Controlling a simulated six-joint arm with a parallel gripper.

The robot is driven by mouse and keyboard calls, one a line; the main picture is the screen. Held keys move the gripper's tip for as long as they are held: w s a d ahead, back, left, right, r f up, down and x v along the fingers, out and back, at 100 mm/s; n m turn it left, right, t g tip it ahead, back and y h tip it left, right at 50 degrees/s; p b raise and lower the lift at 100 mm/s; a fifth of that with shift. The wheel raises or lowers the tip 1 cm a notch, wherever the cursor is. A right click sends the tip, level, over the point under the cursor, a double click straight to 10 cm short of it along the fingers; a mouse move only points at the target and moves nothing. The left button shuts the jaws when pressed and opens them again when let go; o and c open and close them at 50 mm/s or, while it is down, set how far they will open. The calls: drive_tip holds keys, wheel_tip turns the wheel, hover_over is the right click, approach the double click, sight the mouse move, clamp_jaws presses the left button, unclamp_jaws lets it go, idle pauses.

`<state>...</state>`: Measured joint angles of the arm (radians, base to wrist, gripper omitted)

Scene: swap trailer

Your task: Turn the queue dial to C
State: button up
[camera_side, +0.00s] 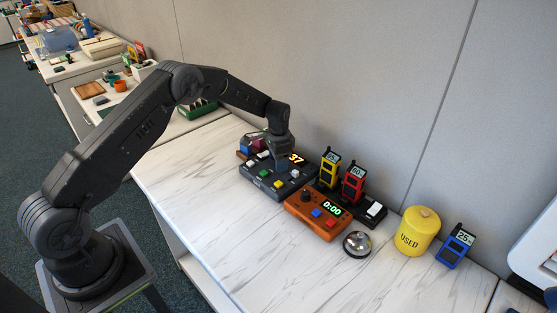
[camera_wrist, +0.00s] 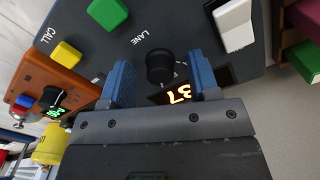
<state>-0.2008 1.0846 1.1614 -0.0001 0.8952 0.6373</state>
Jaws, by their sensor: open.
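The dark grey queue panel (camera_side: 268,190) lies on the marble-look worktop, with a lit display reading 37. Its black round dial (camera_wrist: 160,67) shows in the wrist view beside the word LANE. My gripper (camera_wrist: 159,62) is open, its two blue fingers on either side of the dial with a visible gap on each side. In the side view my gripper (camera_side: 279,164) points down over the panel and hides the dial. The dial's letter marks are mostly hidden, so I cannot tell its setting.
The panel also bears a green button (camera_wrist: 108,12), a yellow button (camera_wrist: 66,53) and a white switch (camera_wrist: 234,25). An orange timer box (camera_side: 312,215), pagers in a dock (camera_side: 353,184), a bell (camera_side: 357,244) and a yellow canister (camera_side: 417,231) stand to the right. The front worktop is clear.

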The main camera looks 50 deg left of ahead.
drive_tip(key=shift+c, duration=0.5)
drive_tip(key=c, duration=0.8)
drive_tip(key=shift+m, duration=2.1)
drive_tip(key=o, duration=0.9)
wheel_tip(320, 180, up, 14)
